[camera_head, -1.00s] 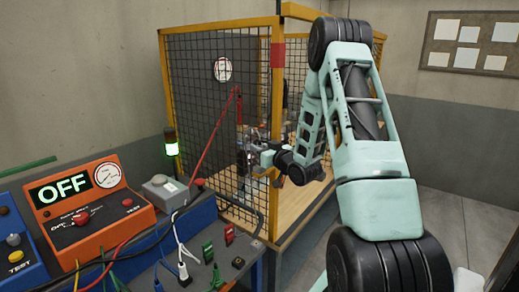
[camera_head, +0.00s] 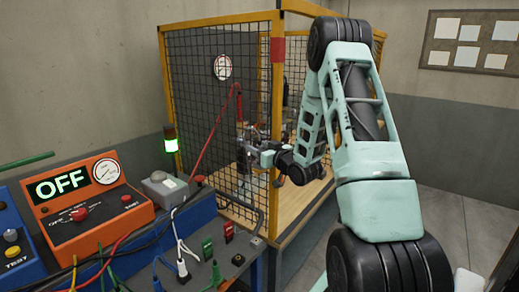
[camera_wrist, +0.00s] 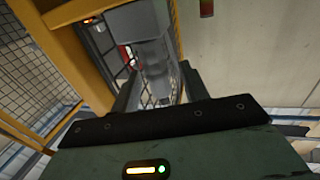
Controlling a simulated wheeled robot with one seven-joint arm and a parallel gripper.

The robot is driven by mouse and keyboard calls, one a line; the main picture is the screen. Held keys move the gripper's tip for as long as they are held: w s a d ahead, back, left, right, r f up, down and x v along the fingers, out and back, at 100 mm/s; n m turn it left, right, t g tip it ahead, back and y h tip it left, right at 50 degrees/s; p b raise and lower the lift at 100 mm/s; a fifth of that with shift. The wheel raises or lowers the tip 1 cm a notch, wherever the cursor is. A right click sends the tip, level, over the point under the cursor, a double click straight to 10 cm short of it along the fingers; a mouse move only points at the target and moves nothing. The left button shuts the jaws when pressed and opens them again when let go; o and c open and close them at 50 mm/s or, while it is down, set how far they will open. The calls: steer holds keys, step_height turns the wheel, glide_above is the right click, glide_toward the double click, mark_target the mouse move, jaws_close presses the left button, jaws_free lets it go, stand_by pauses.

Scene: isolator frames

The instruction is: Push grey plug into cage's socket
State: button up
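My gripper (camera_head: 262,158) is at the front corner of the yellow-framed mesh cage (camera_head: 277,110), beside its post, and is small in the head view. In the wrist view its two dark fingers (camera_wrist: 160,68) stand apart on either side of a grey blocky part (camera_wrist: 150,52). This part lines up with a larger grey housing (camera_wrist: 128,20) beyond it. It may be the grey plug, but I cannot tell where plug ends and housing begins. Whether the fingers touch it is unclear. The socket's opening is hidden.
A bench at left carries an orange box (camera_head: 130,220) reading OFF, a grey button box (camera_head: 163,187) and several plugs and cables. A yellow cage post (camera_wrist: 75,50) passes close to my gripper. Floor at right is clear.

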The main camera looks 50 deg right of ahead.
steer(key=shift+s+f+b, duration=0.1)
steer(key=shift+s+b, duration=0.2)
steer(key=shift+s, duration=0.2)
steer(key=s+a+p, duration=0.3)
steer(key=s+p, duration=0.5)
steer(key=s, duration=0.8)
steer(key=shift+a, duration=0.1)
stand_by(0.4)
